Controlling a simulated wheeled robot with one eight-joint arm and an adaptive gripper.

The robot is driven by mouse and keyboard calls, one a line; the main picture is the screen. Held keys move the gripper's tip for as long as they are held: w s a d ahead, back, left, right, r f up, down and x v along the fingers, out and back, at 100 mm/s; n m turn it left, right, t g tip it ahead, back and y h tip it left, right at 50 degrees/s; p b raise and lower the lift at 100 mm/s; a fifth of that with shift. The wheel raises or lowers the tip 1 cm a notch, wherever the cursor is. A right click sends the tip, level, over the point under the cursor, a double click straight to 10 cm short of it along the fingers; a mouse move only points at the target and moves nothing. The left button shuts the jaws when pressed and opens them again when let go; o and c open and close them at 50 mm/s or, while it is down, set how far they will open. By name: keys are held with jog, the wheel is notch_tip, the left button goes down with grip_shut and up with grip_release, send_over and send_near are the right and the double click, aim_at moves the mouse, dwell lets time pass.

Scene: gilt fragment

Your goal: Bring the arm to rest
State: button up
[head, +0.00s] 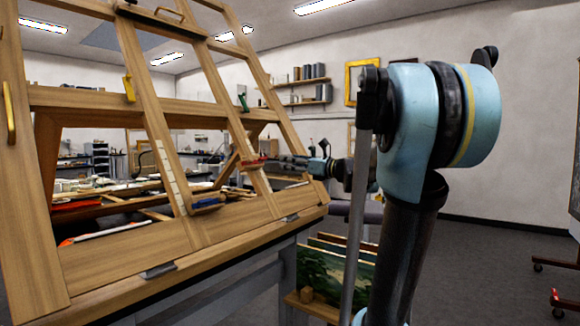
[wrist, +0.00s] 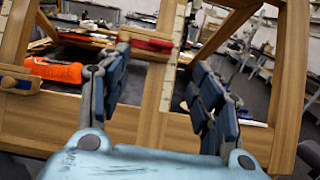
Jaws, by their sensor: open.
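My arm reaches from the right of the head view toward a large slanted wooden frame (head: 75,262). My gripper (head: 275,162) is at the frame's right-hand bars, partly hidden by them. In the wrist view my gripper (wrist: 162,62) has its two dark-padded fingers wide apart, with no object held between them. A wooden bar of the frame (wrist: 152,125) stands upright beyond the gap. A red piece (wrist: 150,43) on the frame shows just past the left fingertip; I cannot tell whether they touch. The red piece also shows in the head view (head: 250,165).
Green (head: 243,101) and yellow (head: 129,89) pieces sit on the frame. An orange object (wrist: 53,70) lies left of my gripper. Paintings (head: 335,268) stand in a low rack below the frame. Open floor (head: 475,265) lies to the right.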

jog(key=s+f+n+g+h, duration=0.3)
jog(key=s+f+n, duration=0.4)
jog(key=s+f, duration=0.3)
jog(key=s+f+n+g+h, duration=0.3)
jog(key=s+f+n, duration=0.4)
jog(key=f, duration=0.6)
jog(key=s+d+f+n+g+h, duration=0.3)
jog(key=s+d+f+n+h, duration=0.5)
jog(key=s+d+f+n, duration=0.4)
jog(key=s+d+f, duration=0.2)
jog(key=s+f, duration=0.1)
jog(key=f, duration=0.2)
jog(key=shift+d+f+h, duration=0.3)
jog(key=shift+h, duration=0.1)
jog(key=shift+w+f+g, duration=0.2)
jog(key=shift+w+g, duration=0.1)
jog(key=shift+w, duration=0.1)
